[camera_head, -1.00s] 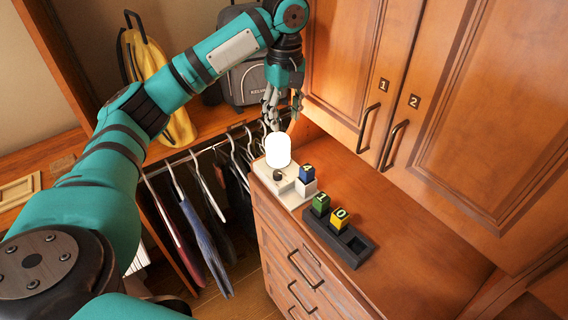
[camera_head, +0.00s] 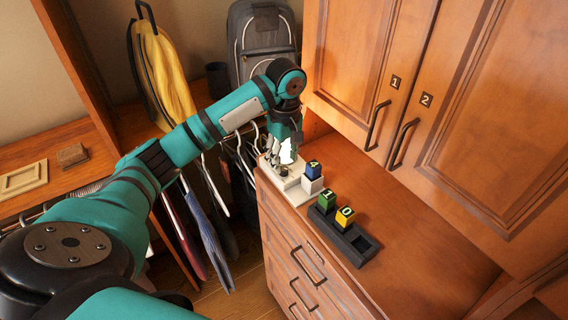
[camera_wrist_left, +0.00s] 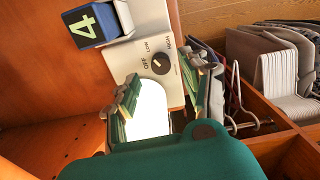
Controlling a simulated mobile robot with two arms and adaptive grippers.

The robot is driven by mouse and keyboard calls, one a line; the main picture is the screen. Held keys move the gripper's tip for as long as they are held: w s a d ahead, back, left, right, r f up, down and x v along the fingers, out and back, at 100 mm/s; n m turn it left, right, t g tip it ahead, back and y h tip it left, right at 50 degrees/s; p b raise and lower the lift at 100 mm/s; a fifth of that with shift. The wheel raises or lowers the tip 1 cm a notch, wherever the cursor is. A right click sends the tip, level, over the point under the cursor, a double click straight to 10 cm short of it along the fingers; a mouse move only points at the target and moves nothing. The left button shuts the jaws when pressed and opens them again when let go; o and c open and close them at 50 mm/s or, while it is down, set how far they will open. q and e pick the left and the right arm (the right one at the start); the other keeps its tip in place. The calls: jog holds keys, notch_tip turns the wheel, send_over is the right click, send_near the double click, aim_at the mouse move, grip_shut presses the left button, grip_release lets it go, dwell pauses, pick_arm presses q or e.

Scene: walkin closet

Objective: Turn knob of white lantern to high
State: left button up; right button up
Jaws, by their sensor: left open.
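The white lantern has a white base (camera_head: 299,195) on the wooden cabinet top and a brightly glowing shade (camera_wrist_left: 150,108). Its black round knob (camera_wrist_left: 160,64) is clear in the left wrist view, with OFF, LOW and HIGH marked around it; I cannot tell exactly where it points. My left gripper (camera_head: 284,152) is low over the lantern, hiding part of the shade in the head view. In the left wrist view the left gripper (camera_wrist_left: 164,88) is open, its fingers on either side of the shade, tips near the knob. Contact cannot be told. My right gripper is not in view.
A blue block marked 4 (camera_head: 313,170) stands on a white stand beside the lantern. A black tray (camera_head: 356,255) holds green and yellow number blocks. Cabinet doors (camera_head: 465,130) rise behind. Hanging clothes (camera_head: 207,235) are at the left. The cabinet top at right is clear.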

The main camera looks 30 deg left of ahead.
aim_at(284, 167)
pick_arm(q)
jog(key=shift+s+f, duration=0.1)
jog(key=shift+f, duration=1.4)
jog(key=c, duration=0.5)
grip_shut()
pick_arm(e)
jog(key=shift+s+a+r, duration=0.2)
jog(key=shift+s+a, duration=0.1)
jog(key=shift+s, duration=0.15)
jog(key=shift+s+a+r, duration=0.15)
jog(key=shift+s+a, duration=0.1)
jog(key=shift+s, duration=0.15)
